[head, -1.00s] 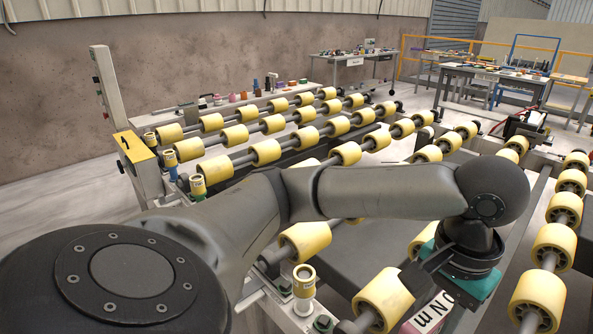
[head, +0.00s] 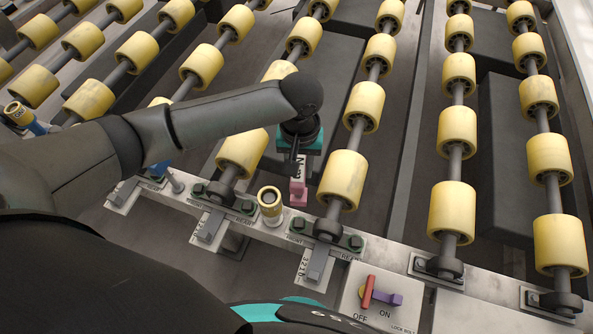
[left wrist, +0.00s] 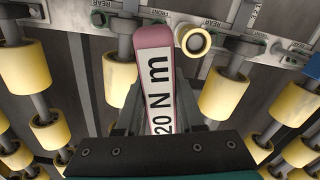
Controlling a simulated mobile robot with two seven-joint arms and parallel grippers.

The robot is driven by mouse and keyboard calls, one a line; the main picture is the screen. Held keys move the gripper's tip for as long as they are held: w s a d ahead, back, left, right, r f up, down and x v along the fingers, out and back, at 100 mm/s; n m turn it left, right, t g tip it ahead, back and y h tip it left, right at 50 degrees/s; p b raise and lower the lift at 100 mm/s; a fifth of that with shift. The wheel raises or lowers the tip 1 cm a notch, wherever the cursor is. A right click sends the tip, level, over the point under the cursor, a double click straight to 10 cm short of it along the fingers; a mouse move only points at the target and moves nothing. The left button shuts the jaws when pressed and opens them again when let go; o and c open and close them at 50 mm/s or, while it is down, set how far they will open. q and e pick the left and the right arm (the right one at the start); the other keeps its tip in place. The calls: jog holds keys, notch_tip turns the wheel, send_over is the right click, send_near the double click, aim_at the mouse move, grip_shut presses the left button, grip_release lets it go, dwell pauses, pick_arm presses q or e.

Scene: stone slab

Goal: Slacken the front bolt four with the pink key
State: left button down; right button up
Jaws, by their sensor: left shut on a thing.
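My left gripper (head: 298,160) is shut on the pink key (head: 298,192), which has a white label. In the left wrist view the key (left wrist: 153,75) points away from the gripper and its label reads "20 N m". The key is over the gap between two roller lines, beside the grey rail (head: 390,258); I cannot tell its exact height. The bracket numbers are too small to tell which is bolt four. My right gripper is out of view.
A yellow-topped round post (head: 270,203) stands on the rail just left of the key. A switch box (head: 375,300) with red and purple levers, marked ON and OFF, is at the front. Yellow rollers (head: 344,179) flank the key closely.

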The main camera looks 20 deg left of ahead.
pick_arm(q)
jog(key=shift+s+d+f+p, duration=0.15)
jog(key=shift+s+f+p, duration=0.3)
jog(key=shift+f, duration=0.35)
jog(key=shift+s+d+f+p, duration=0.2)
jog(key=shift+s+f+p, duration=0.2)
jog(key=shift+f, duration=0.4)
jog(key=shift+s+d+f+p, duration=0.15)
jog(key=shift+s+f+p, duration=0.25)
jog(key=shift+f, duration=0.4)
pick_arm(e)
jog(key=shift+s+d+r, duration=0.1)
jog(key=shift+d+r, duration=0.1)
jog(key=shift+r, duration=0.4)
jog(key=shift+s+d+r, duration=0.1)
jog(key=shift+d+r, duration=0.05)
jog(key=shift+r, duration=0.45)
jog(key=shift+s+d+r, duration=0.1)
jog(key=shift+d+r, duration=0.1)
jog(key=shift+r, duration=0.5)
pick_arm(q)
notch_tip(320, 180, down, 5)
jog(key=shift+s+b, duration=0.1)
jog(key=shift+b, duration=0.55)
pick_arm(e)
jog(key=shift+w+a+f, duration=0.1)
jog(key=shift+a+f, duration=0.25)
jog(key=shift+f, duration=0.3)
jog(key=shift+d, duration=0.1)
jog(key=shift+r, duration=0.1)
